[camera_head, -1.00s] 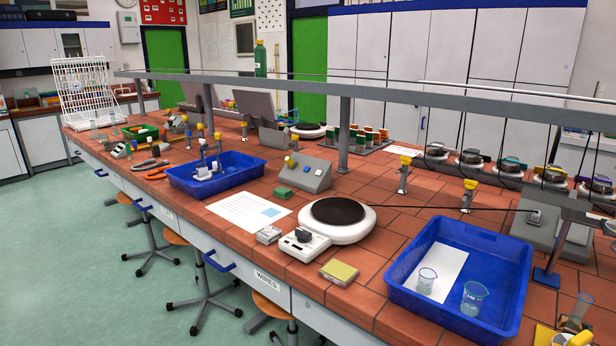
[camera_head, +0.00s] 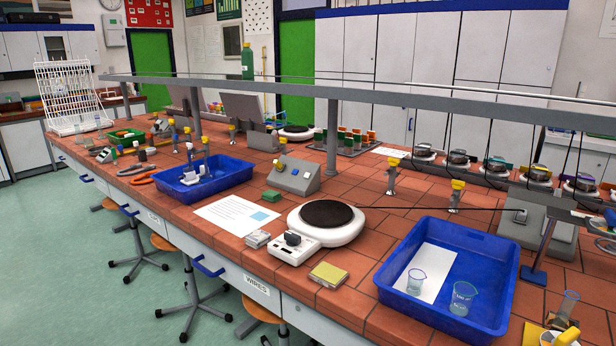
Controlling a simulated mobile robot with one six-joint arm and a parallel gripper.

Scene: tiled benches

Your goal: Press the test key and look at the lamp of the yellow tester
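I cannot make out for sure which thing is the yellow tester. A small flat block with a yellow top (camera_head: 328,275) lies near the bench's front edge, right of the white device; no key or lamp can be told on it. A yellow item (camera_head: 536,334) is cut off by the bottom edge at the lower right, beside a small glass beaker (camera_head: 567,309). A grey sloped box (camera_head: 296,175) behind the white sheet carries small coloured parts; whether one is a lamp is too small to tell. My gripper is not in view.
A blue tray (camera_head: 388,296) with two beakers stands at the front right. A white hotplate (camera_head: 337,238) with a dark disc is left of it. Another blue tray (camera_head: 165,190) stands farther left. A grey rail (camera_head: 400,98) on posts runs above the tiled bench (camera_head: 385,215).

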